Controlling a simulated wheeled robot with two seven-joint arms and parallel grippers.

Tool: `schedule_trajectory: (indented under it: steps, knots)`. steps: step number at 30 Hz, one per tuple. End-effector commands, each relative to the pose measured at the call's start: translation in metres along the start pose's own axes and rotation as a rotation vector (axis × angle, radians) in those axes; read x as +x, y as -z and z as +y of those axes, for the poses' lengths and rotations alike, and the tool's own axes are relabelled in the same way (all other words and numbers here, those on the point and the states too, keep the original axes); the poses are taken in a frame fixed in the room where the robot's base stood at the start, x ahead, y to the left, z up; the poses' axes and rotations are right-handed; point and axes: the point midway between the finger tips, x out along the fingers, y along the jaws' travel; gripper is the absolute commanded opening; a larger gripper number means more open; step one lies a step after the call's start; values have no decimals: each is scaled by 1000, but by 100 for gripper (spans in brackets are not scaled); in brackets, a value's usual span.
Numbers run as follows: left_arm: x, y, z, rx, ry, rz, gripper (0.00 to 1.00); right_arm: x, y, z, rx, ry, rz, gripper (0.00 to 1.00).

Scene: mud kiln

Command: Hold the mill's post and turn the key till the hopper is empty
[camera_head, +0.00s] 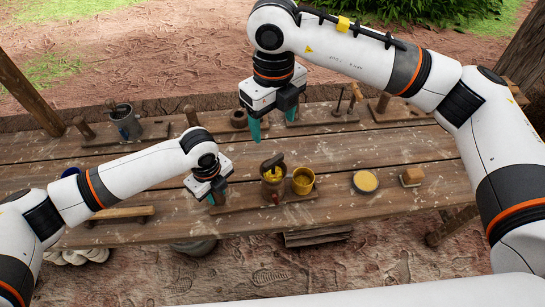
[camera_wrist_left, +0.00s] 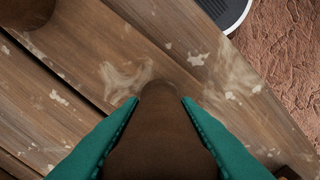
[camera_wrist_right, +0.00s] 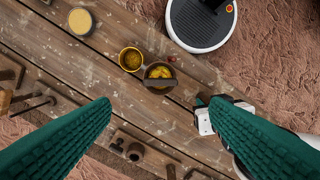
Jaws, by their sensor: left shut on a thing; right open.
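The mill's brown round hopper (camera_head: 272,190) stands on a board at the front middle of the table, with yellow stuff inside. A dark key (camera_head: 273,161) lies across its top; the key also shows in the right wrist view (camera_wrist_right: 160,83). A yellow cup (camera_head: 303,181) stands just right of the mill. My left gripper (camera_head: 215,194) is left of the hopper, shut on a brown round post (camera_wrist_left: 160,125), which fills the gap between its teal fingers. My right gripper (camera_head: 274,122) is open and empty, raised above the table behind the mill.
A dish of yellow stuff (camera_head: 365,182) and a small block (camera_head: 411,176) are at the right. A dark pot (camera_head: 127,122) stands at the back left. Boards with posts and a ring-shaped piece (camera_head: 239,118) line the back. A wooden bar (camera_head: 122,212) lies at the front left.

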Motion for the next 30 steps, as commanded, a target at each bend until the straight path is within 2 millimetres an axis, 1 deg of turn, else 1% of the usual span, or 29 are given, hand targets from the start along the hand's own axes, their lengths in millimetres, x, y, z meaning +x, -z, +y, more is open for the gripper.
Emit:
schedule_trajectory:
  steps: [1,4,6,8,11,21,24,27,30]
  knots:
    - [0,0,0,-1,-1,1,0,0,0,0,-6,0,0,62]
    - [0,0,0,-1,-1,1,0,0,0,0,-55,0,0,45]
    - [0,0,0,-1,-1,1,0,0,0,0,-130,0,0,34]
    - [0,0,0,-1,-1,1,0,0,0,0,-223,-1,0,34]
    - [0,0,0,-1,-1,1,0,0,0,0,-418,-1,0,34]
    - [0,0,0,-1,-1,1,0,0,0,0,-1133,-1,-1,34]
    - [0,0,0,-1,-1,1,0,0,0,0,-1303,0,-1,34]
    - [0,0,0,-1,-1,1,0,0,0,0,-1433,0,-2,34]
    - [0,0,0,-1,-1,0,0,0,-1,0,-1518,0,-3,34]
